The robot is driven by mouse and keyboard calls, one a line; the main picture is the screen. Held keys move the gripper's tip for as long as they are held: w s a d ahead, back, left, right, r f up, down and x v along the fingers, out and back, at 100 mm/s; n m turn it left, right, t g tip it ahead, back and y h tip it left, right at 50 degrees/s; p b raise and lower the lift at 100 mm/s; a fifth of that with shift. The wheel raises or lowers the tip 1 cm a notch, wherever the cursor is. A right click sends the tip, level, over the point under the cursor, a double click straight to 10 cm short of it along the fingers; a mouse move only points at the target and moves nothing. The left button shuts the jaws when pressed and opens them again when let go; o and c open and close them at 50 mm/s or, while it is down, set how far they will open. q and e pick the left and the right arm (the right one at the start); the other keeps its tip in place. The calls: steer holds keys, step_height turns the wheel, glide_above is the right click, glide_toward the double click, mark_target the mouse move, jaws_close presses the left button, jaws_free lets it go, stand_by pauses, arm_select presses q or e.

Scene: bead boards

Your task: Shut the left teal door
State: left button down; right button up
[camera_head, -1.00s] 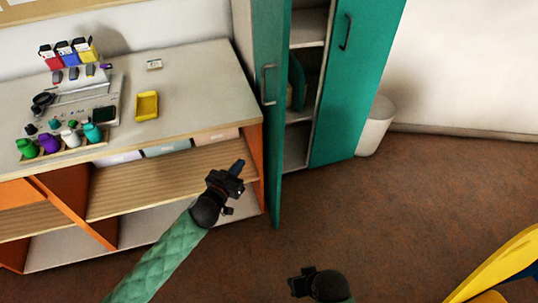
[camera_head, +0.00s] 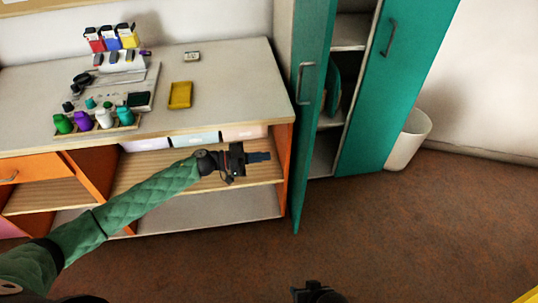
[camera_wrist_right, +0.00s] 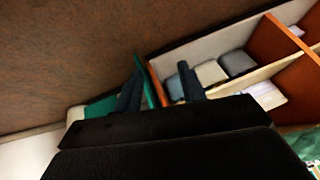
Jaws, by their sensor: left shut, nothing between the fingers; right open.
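The left teal door (camera_head: 314,100) stands swung open from the tall cabinet, seen nearly edge-on beside the end of the shelf unit. It has a vertical metal handle (camera_head: 304,83). The right teal door (camera_head: 397,85) has its own handle (camera_head: 389,38). My left gripper (camera_head: 268,157) is shut and empty, in front of the open shelf, a little left of the left door's lower part and apart from it in the picture. My right gripper (camera_head: 305,292) is at the bottom edge of the head view; in the right wrist view its fingers (camera_wrist_right: 160,85) are apart and empty.
A shelf unit (camera_head: 225,88) with bottles, a yellow tray (camera_head: 180,95) and small boxes on top stands left of the cabinet. A white bin (camera_head: 408,140) is right of the cabinet. The brown floor (camera_head: 400,230) in front is clear. Something yellow (camera_head: 530,297) shows at bottom right.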

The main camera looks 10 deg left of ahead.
mark_target(307, 151)
arm_select(q)
steer(key=p+x, duration=0.1)
steer(key=x, duration=0.9)
steer(key=shift+d, duration=0.35)
steer(key=shift+w+d, duration=0.25)
steer(key=shift+d, duration=0.3)
arm_select(e)
step_height(307, 151, up, 7)
steer(key=s, duration=0.1)
steer(key=shift+d+r+g, duration=0.2)
steer(key=shift+d+g, duration=0.1)
arm_select(q)
steer(key=shift+d+p, duration=0.15)
steer(key=shift+p, duration=0.25)
